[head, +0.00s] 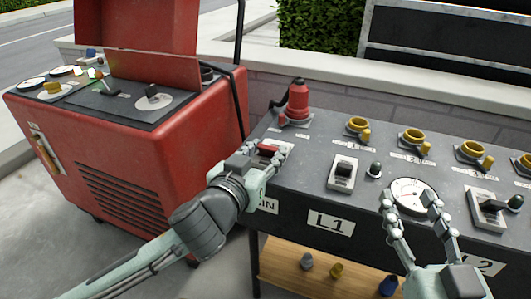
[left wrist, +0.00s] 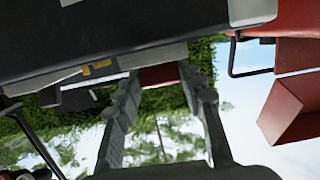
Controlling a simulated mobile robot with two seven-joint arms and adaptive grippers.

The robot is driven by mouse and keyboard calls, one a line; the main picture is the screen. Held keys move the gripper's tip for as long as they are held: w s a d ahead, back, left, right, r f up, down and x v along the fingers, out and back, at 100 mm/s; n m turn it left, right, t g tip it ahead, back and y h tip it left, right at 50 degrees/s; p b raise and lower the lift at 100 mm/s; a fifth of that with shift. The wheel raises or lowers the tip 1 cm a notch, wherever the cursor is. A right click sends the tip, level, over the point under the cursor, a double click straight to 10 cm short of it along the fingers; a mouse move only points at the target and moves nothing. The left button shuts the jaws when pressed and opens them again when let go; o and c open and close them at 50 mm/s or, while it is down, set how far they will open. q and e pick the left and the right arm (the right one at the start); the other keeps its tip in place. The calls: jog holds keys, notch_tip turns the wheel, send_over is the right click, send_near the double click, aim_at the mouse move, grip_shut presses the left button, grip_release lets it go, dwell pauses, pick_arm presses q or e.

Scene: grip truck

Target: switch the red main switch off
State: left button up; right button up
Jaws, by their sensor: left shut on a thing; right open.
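The red main switch (head: 268,150) sits at the left end of the dark panel, above a label whose visible letters read "IN". My left gripper (head: 262,156) is at it, with its fingers on either side, shut on the red handle. In the left wrist view the red handle (left wrist: 160,76) shows between the fingertips of my left gripper (left wrist: 160,88). The fingers hide part of the switch, so its setting cannot be told. My right gripper (head: 413,203) is open and empty in front of the round gauge (head: 408,188).
A red plug-like fitting (head: 298,102) stands behind the main switch. A switch (head: 342,174) above the L1 label and another switch (head: 487,208) are on the same panel. A red machine (head: 150,150) stands close on the left. A wooden shelf (head: 320,285) is below.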

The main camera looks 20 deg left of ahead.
pick_arm(q)
jog(key=o, duration=1.2)
jog(key=shift+c, duration=0.2)
